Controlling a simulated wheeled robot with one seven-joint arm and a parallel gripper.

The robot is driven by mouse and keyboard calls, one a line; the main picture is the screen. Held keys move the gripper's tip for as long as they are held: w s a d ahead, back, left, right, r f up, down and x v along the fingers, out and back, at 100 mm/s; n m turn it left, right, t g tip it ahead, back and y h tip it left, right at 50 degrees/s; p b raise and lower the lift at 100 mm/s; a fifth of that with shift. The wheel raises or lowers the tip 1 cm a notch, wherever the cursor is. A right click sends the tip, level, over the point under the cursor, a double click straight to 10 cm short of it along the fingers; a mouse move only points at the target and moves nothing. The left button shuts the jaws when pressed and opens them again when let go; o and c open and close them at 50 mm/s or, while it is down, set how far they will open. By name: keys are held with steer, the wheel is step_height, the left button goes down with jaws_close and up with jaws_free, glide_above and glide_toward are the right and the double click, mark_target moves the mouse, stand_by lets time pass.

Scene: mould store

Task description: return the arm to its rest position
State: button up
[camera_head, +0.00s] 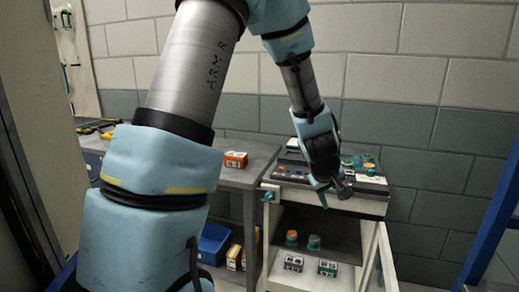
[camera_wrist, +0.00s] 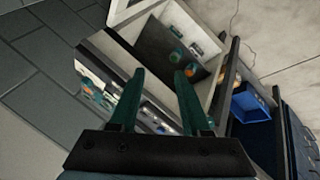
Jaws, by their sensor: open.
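My arm reaches from the left foreground up and over to the right in the head view. My gripper (camera_head: 334,196) hangs at its end, pointing down, over the front part of the cart's top. In the wrist view my gripper (camera_wrist: 157,72) shows two green fingers spread apart with nothing between them. The cart (camera_head: 380,207) stands below it, its top tray holding several small coloured parts. Whether the fingertips touch anything on the cart is hard to tell, but they look clear of it.
A grey workbench (camera_head: 255,165) stands left of the cart, with an orange box (camera_head: 236,159) on top and a blue bin (camera_head: 213,244) below. The cart's lower shelf holds several small items. A block wall (camera_head: 400,60) is behind. A blue post (camera_head: 496,225) stands at the right.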

steer(key=s+a+m+g+y+b, duration=0.1)
steer(key=s+a, duration=0.3)
steer(key=a, duration=1.1)
steer(key=s+a+m+g+y+b, duration=0.1)
steer(key=s+a, duration=0.4)
steer(key=a, duration=1)
steer(key=shift+s+m+g+y, duration=0.2)
steer(key=shift+m+g+y, duration=0.4)
steer(key=shift+y, duration=0.5)
